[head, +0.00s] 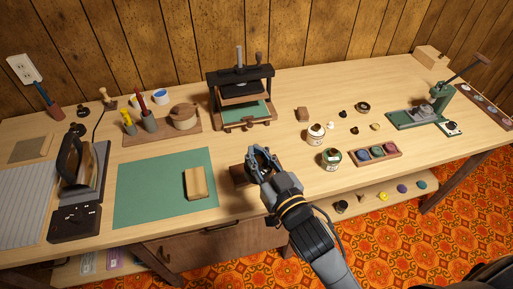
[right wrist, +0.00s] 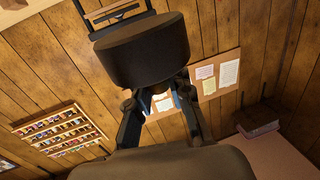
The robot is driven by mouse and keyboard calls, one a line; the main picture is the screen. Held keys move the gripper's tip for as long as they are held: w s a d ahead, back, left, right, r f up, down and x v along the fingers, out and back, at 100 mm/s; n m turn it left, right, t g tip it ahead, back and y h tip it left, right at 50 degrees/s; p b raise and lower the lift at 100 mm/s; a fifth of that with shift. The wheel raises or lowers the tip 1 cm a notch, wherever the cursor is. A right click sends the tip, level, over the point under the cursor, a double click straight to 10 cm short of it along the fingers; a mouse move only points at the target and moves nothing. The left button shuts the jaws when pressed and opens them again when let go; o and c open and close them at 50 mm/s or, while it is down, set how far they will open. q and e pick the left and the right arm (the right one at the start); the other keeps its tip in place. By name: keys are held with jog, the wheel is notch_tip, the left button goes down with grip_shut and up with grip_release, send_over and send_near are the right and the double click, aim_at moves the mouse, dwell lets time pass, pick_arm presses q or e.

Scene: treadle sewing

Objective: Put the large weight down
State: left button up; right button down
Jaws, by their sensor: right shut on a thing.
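The large weight (right wrist: 140,50) is a dark, thick, round block with a flat underside, seen in the right wrist view. My right gripper (head: 263,155) is shut on it, with the fingers reaching up to its underside in the right wrist view. In the head view the gripper is over the front middle of the table, and the weight is mostly hidden by the gripper or hard to make out. A dark brown block (head: 240,175) shows just left of and below the gripper; I cannot tell whether they touch. My left gripper is not in view.
A green mat (head: 150,190) with a tan block (head: 195,183) lies to the left. A black press (head: 240,90) stands behind the gripper. Jars (head: 331,158) and a tray of colours (head: 376,152) stand to the right. The table front edge is close.

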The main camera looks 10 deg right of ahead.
jog(key=s+a+r, duration=0.1)
jog(key=s+r, duration=0.2)
jog(key=s, duration=0.2)
jog(key=s+d+f+m+h, duration=0.1)
jog(key=s+d+f+h, duration=0.1)
jog(key=d, duration=0.3)
jog(key=s+d+f+m+h, duration=0.1)
jog(key=s+d+f+h, duration=0.1)
jog(key=d, duration=0.3)
jog(key=shift+s+f+m+t, duration=0.15)
jog(key=shift+s+m+t, duration=0.2)
jog(key=shift+m+t, duration=0.05)
dwell(0.9)
